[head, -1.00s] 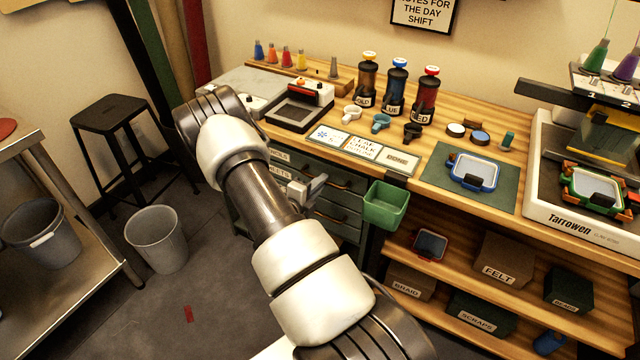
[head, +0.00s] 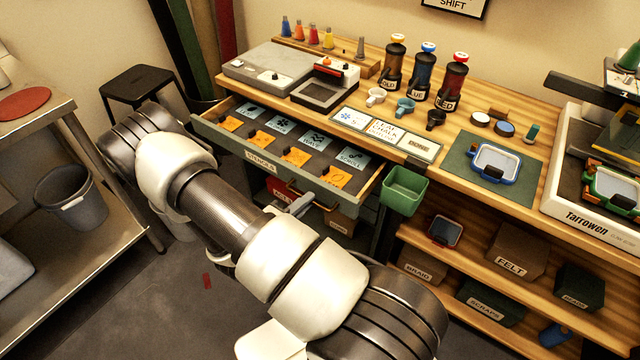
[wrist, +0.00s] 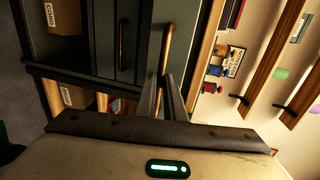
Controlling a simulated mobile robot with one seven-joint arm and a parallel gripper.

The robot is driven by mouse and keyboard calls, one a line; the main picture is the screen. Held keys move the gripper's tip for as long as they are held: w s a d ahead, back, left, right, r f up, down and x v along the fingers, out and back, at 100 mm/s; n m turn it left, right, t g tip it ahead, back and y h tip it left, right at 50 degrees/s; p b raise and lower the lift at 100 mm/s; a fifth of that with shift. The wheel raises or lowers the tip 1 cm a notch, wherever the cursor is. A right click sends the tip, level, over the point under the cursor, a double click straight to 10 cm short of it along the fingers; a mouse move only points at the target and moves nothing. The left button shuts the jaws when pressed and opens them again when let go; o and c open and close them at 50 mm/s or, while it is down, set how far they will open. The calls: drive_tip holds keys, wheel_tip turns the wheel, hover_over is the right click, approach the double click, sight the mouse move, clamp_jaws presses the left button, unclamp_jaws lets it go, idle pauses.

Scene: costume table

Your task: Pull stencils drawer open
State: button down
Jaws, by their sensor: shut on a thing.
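The stencils drawer (head: 222,137) stands pulled out from under the worktop, and its front carries a STENCILS label (head: 260,160). Inside lie several blue stencil cards, such as the one marked SCROLL (head: 350,158), and orange ones (head: 297,156). My gripper (head: 300,205) is at the drawer's front, partly hidden by my arm. In the wrist view its fingers (wrist: 162,98) are shut on the drawer's brass handle (wrist: 168,42).
A green bin (head: 404,190) hangs at the bench edge just right of the drawer. Below the drawer, a brass handle shows in the wrist view (wrist: 122,42). A steel table with a grey bucket (head: 72,198) stands at left. Open floor (head: 150,310) lies in front.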

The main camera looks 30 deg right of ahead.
drive_tip(key=f+v, duration=0.1)
drive_tip(key=v, duration=0.5)
drive_tip(key=shift+s+a, duration=0.2)
drive_tip(key=shift+a, duration=0.3)
drive_tip(key=shift+f, duration=0.15)
drive_tip(key=c, duration=1.9)
unclamp_jaws()
drive_tip(key=shift+o, duration=0.2)
drive_tip(key=p+v, duration=0.1)
drive_tip(key=v, duration=1.6)
drive_tip(key=shift+s+p, duration=0.2)
drive_tip(key=shift+p, duration=0.1)
drive_tip(key=shift+a, duration=0.15)
